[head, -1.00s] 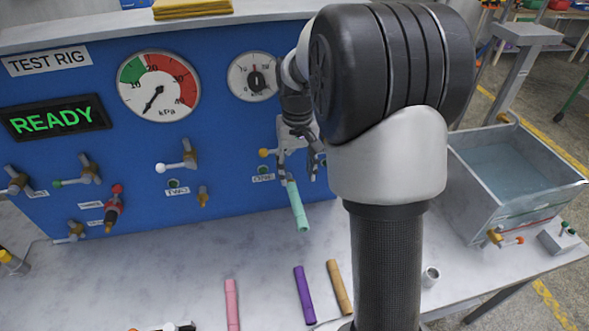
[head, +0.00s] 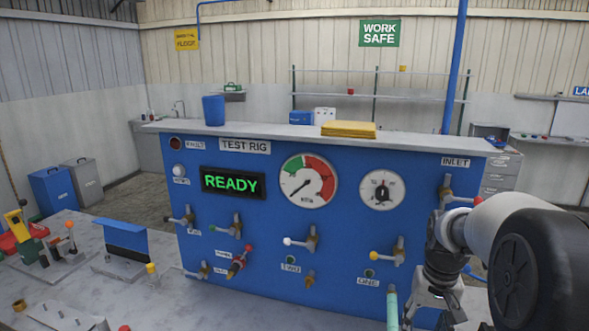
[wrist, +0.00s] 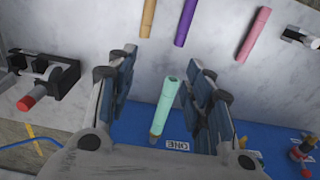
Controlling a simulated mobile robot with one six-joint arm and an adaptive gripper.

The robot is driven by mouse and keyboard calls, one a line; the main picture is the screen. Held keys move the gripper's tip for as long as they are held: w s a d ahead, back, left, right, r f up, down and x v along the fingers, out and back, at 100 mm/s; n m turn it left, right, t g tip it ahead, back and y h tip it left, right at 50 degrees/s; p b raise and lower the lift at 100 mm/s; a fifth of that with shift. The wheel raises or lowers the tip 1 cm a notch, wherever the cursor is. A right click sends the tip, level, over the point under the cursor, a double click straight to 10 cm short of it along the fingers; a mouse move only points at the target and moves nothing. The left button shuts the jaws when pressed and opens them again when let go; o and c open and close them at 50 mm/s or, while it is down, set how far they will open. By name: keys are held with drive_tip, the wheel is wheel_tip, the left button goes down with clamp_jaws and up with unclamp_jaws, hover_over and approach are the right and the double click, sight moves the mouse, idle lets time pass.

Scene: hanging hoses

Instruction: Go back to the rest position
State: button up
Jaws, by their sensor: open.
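My gripper (wrist: 163,72) is open, with its two fingers apart in the wrist view. A mint-green hose (wrist: 165,107) shows between the fingers, its near end free and its far end by the label ONE on the blue panel; I see no finger touching it. In the head view the hose (head: 392,309) hangs below port ONE, cut off by the bottom edge. My gripper (head: 436,312) is beside it, just to its right, partly cut off.
The blue test rig (head: 330,225) reads READY. Valve handles stick out of it, including a red-tipped inlet valve (head: 460,199) close to my arm. Tan (wrist: 147,18), purple (wrist: 185,22) and pink (wrist: 253,35) hoses lie on the bench. A red-tipped fitting (wrist: 45,88) stands at left.

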drive_tip(key=s+a+r+n+t, duration=0.1)
drive_tip(key=s+a+r+t, duration=0.1)
drive_tip(key=s+a+r, duration=0.45)
drive_tip(key=s+a+r+n+t, duration=0.1)
drive_tip(key=s+a+r, duration=0.3)
drive_tip(key=s, duration=0.5)
drive_tip(key=s+a+f+n+t, duration=0.1)
drive_tip(key=s+a, duration=0.2)
drive_tip(key=s, duration=0.4)
drive_tip(key=shift+s+t, duration=0.3)
drive_tip(key=shift+s, duration=0.05)
